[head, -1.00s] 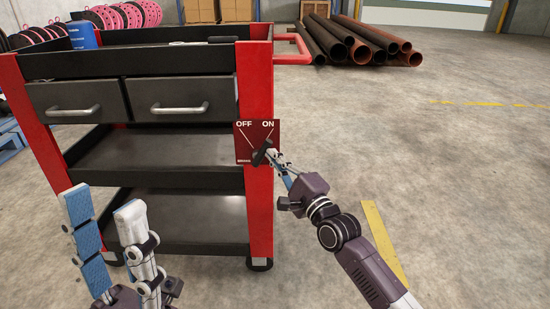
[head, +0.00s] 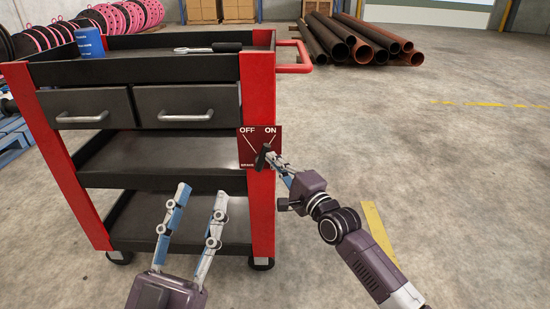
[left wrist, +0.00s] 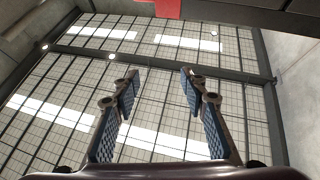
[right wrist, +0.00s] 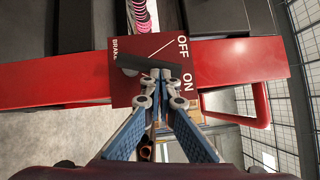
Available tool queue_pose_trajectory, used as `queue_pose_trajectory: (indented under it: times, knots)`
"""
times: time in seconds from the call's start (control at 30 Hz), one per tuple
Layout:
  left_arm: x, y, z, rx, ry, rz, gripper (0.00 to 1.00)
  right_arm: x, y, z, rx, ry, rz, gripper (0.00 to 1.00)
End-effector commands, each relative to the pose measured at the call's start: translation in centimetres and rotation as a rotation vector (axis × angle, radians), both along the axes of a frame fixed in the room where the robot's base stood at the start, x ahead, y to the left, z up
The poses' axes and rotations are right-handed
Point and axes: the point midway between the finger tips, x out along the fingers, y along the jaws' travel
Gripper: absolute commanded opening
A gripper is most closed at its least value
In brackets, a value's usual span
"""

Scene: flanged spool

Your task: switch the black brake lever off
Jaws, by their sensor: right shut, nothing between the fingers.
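The black brake lever (head: 262,157) sits on a dark red plate (head: 246,158) marked OFF and ON, fixed to the cart's right front post. It points up between the two marks, seemingly nearer ON. In the right wrist view the lever (right wrist: 145,64) lies across the plate (right wrist: 122,90), and the OFF line shows clear of it. My right gripper (head: 277,162) is shut and empty, its tips at the lever's free end on the ON side; contact looks likely. My left gripper (head: 202,190) is open and empty in front of the cart's lower shelves.
The red and black cart (head: 90,215) has two drawers (head: 200,106). A blue can (head: 90,42) and a wrench (head: 200,49) lie or stand on its top. Pipes (head: 360,40) are stacked behind. The floor to the right is clear.

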Motion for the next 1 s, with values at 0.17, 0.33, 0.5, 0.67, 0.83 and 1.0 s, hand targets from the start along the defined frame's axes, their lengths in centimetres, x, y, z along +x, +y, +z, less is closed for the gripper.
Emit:
queue_pose_trajectory:
  times: [0.17,0.33,0.5,0.67,0.83,1.0]
  knots:
    - [1.9,0.0,-3.6,0.055,0.193,0.011,0.40,0.1,0.2,0.4,-0.033,0.001,0.000,0.00]
    - [2.9,0.3,-7.7,0.105,0.381,0.022,0.40,0.1,0.3,0.5,-0.065,0.000,0.000,0.00]
    - [2.9,0.8,-12.1,0.155,0.577,0.034,0.40,0.1,0.5,0.7,-0.096,-0.001,0.001,0.00]
    - [2.0,1.7,-16.4,0.204,0.769,0.046,0.40,0.1,0.6,0.8,-0.126,0.001,0.001,0.00]
    - [-0.2,2.8,-20.9,0.255,0.983,0.056,0.40,0.1,0.8,0.9,-0.158,0.001,0.000,0.00]
    - [-3.4,4.2,-24.8,0.303,1.199,0.069,0.40,0.1,0.9,1.0,-0.192,0.001,0.000,0.00]
